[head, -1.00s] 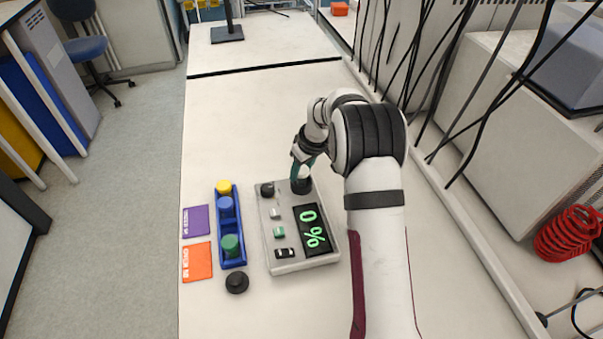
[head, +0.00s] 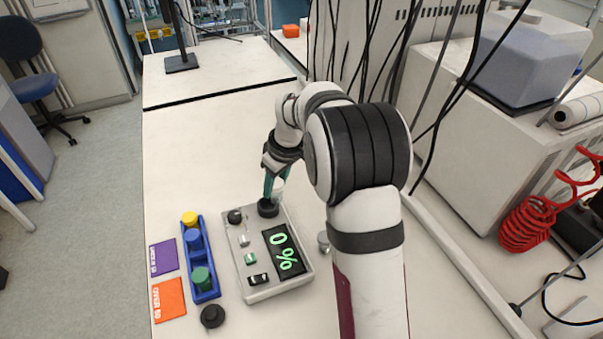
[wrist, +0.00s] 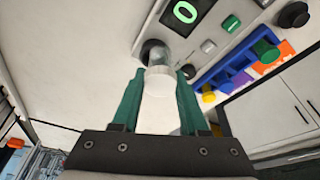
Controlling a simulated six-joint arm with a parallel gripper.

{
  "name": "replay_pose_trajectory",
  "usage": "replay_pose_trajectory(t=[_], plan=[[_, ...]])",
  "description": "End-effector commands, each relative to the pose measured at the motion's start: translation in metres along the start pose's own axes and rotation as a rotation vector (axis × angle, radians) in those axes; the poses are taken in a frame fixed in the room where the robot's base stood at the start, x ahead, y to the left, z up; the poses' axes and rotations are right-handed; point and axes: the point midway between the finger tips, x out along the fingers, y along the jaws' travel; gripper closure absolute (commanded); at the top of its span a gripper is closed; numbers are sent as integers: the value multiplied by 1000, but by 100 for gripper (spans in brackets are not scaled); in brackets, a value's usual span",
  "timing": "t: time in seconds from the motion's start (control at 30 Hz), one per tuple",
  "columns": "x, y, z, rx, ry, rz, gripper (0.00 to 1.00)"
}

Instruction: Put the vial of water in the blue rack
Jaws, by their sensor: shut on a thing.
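My gripper (head: 276,180) has green fingers and is shut on the vial of water (wrist: 166,54), a clear glass vial with a white cap end. In the wrist view the vial's cap end is between the fingers (wrist: 160,85) and its glass end points away from my gripper. The glass is at or just above the black round port (head: 268,208) of the grey console; I cannot tell whether it still touches it. The blue rack (head: 207,294) is left of the console and holds a blue-capped, a green-capped and a yellow-capped piece.
The grey console (head: 282,293) shows 0% on its display. A purple card (head: 163,257) and an orange card (head: 168,300) lie left of the rack. A black round piece (head: 212,316) is in front of the rack.

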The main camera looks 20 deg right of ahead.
Motion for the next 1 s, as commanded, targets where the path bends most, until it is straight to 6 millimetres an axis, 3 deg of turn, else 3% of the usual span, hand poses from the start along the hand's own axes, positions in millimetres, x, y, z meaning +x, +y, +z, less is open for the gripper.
replay_pose_trajectory(t=[0.2, 0.3, 0.4, 0.57, 0.8, 1.0], plan=[[44, -113, -40, -45, -4, -8, 100], [58, -159, -48, -58, 4, -13, 100], [66, -190, -51, -65, 12, -17, 100], [74, -208, -51, -65, 16, -21, 100], [99, -208, -44, -65, 17, -20, 100], [107, -208, -42, -64, 18, -20, 100]])
